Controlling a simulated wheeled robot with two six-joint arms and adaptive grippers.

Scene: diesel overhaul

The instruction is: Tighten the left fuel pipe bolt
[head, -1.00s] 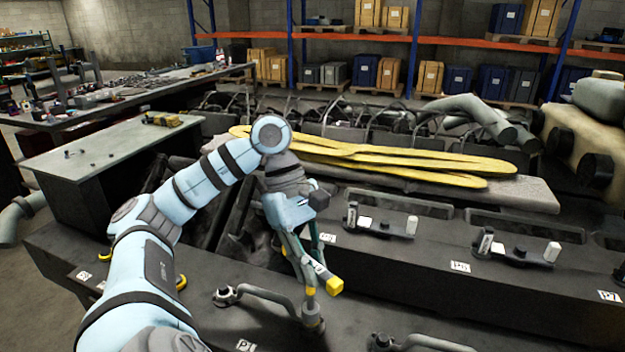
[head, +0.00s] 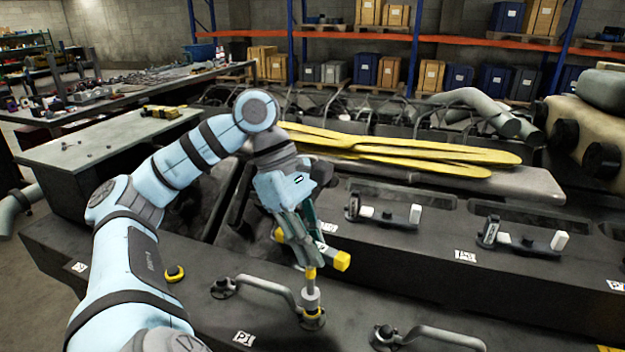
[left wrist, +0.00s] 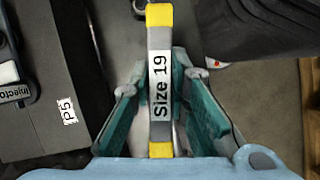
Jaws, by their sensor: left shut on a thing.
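My left gripper (head: 304,243) is shut on the bar of a T-shaped wrench (head: 325,252) with yellow ends. In the left wrist view the gripper (left wrist: 160,112) has its fingers on both sides of the bar, which reads "Size 19" (left wrist: 160,85). The wrench's shaft points down to the right-hand end fitting (head: 313,321) of a curved grey fuel pipe (head: 265,284). The shaft's lower end meets this fitting; how deep it sits I cannot tell. The pipe's left-hand end has a dark bolt fitting (head: 223,289). My right gripper is not in view.
A second grey pipe (head: 440,337) lies on the dark engine block to the right. Yellow straps (head: 410,150) lie on the cover behind. Labelled injector parts (head: 385,213) stand on the block's raised part. A grey bench (head: 100,140) is at left.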

